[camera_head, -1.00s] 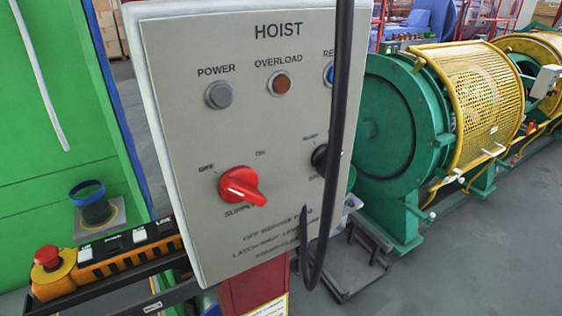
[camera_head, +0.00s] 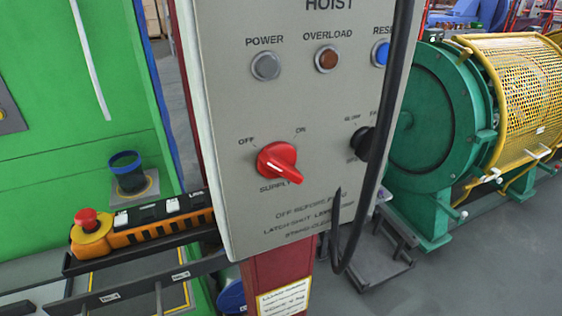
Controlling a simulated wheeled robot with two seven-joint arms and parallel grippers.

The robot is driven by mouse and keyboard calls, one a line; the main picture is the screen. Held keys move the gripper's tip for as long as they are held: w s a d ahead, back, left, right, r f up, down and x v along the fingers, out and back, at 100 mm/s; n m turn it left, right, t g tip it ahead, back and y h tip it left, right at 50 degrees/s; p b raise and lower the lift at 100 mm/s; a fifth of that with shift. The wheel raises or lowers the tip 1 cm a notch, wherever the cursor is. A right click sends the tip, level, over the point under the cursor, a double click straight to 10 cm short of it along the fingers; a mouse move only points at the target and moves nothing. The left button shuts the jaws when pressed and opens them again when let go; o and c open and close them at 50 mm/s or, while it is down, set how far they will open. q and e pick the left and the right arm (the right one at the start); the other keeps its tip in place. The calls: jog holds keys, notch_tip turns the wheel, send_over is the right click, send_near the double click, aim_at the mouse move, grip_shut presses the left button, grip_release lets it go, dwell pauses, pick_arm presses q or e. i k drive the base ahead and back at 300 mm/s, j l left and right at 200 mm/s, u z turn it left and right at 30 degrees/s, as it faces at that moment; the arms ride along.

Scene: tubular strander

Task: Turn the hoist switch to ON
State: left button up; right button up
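The hoist panel (camera_head: 230,100) is a grey box with a red rotary supply switch (camera_head: 279,163) on its front. OFF is printed at the switch's upper left and ON at its upper right. The switch's handle, with a white line, extends toward the lower right, away from both labels. Neither of my grippers is in view.
A black cable (camera_head: 378,140) hangs in front of the panel, beside a black selector knob (camera_head: 360,144). A grey power lamp (camera_head: 266,66), brown overload lamp (camera_head: 327,58) and blue reset button (camera_head: 380,53) sit above. An orange pendant (camera_head: 150,225) lies on a rack at left.

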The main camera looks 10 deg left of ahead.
aim_at(279, 159)
jog(key=k+j+z, duration=0.15)
jog(key=k+j, duration=0.25)
jog(key=k+j+z, duration=0.15)
jog(key=k+j, duration=0.2)
jog(key=k+j+z, duration=0.2)
jog(key=k, duration=0.3)
jog(key=k+j+z, duration=0.15)
jog(key=k+j, duration=0.15)
jog(key=k, duration=0.15)
jog(key=k+j+z, duration=0.15)
jog(key=k, duration=0.35)
